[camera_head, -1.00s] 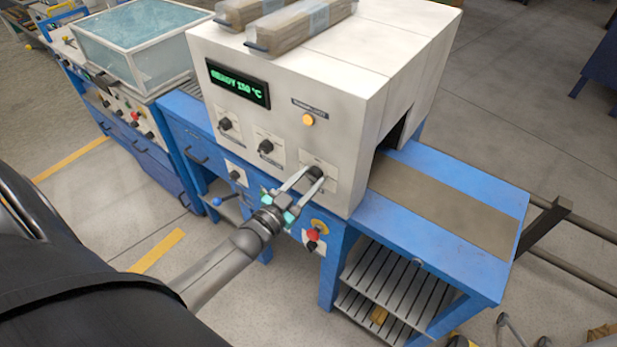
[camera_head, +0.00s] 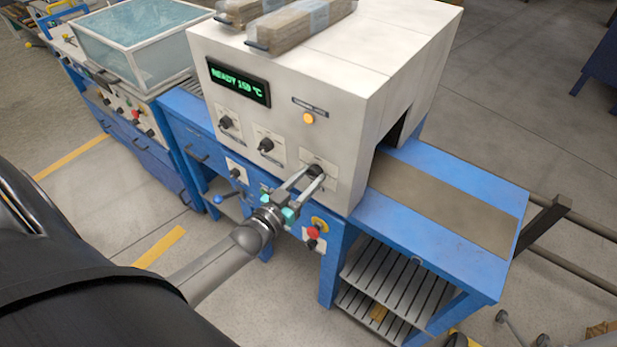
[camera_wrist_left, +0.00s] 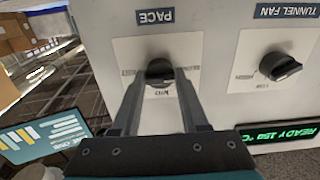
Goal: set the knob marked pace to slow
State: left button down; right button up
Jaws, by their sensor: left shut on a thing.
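The pace knob (camera_wrist_left: 160,70) is a dark round knob on a pale plate, under a label reading PACE in the left wrist view. It is the rightmost of the row of knobs (camera_head: 315,170) on the white machine's front in the head view. My left gripper (camera_wrist_left: 160,76) is shut on this knob, one finger on each side; it also shows in the head view (camera_head: 313,177). The fingers hide part of the knob, and I cannot tell which mark it points to. The small print around it is too blurred to read fully. My right gripper is not in view.
The tunnel fan knob (camera_wrist_left: 280,66) is beside the pace knob. A green display (camera_head: 238,83) reads READY 150 °C. A red button (camera_head: 313,232) sits below my left gripper. A conveyor belt (camera_head: 445,205) leaves the machine at the right.

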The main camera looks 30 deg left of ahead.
pick_arm(q)
jog(key=shift+c, duration=2.1)
grip_release()
jog(key=s+a, duration=0.1)
jog(key=s, duration=1.4)
jog(key=shift+a+f, duration=0.1)
jog(key=s+d+f+g+b, duration=0.1)
jog(key=s+f+g+b, duration=0.2)
jog(key=f, duration=0.7)
jog(key=s+d+f+g+y+b, duration=0.1)
jog(key=s+f+g+b, duration=0.1)
jog(key=f, duration=0.7)
jog(key=s+d+f+g+b, duration=0.1)
jog(key=s+f+g+b, duration=0.2)
jog(key=f, duration=0.7)
jog(key=s+d+f+m+g+b, duration=0.1)
jog(key=s+d+f+g+b, duration=0.2)
jog(key=s+f, duration=0.6)
jog(key=s+d+f+g+b, duration=0.4)
jog(key=s+f+g, duration=0.2)
jog(key=s+f, duration=0.3)
notch_tip(320, 180, down, 2)
jog(key=shift+f+m, duration=0.1)
jog(key=shift+m, duration=0.3)
